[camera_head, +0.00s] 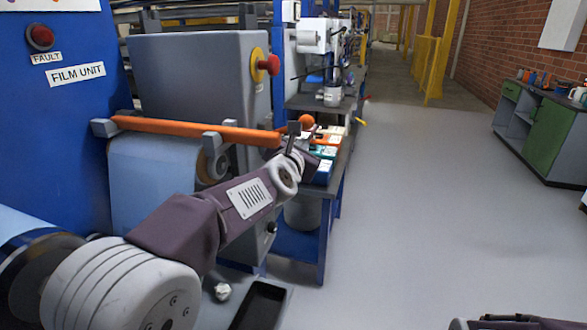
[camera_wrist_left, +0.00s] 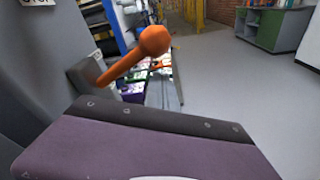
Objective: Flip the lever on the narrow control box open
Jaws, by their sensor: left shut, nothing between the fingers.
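The narrow control box is the grey cabinet (camera_head: 258,165) beside the film unit. Its lever (camera_head: 306,120) has an orange ball knob on an orange stalk. In the left wrist view, the lever (camera_wrist_left: 154,41) points up and to the right from a grey pivot block (camera_wrist_left: 87,82) on the box's side. My left gripper (camera_head: 294,129) is shut and empty, close to the lever and overlapping it in the head view. I cannot tell whether they touch. The purple wrist fills the lower left wrist view and its fingertips are hidden there. Only a piece of my right arm shows at the bottom right.
A long orange bar (camera_head: 195,131) runs above the pale film roll (camera_head: 150,180). A red knob on a yellow disc (camera_head: 262,66) is on the box. A blue-legged bench (camera_head: 335,190) with small boxes stands behind. The floor (camera_head: 430,200) to the right is clear.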

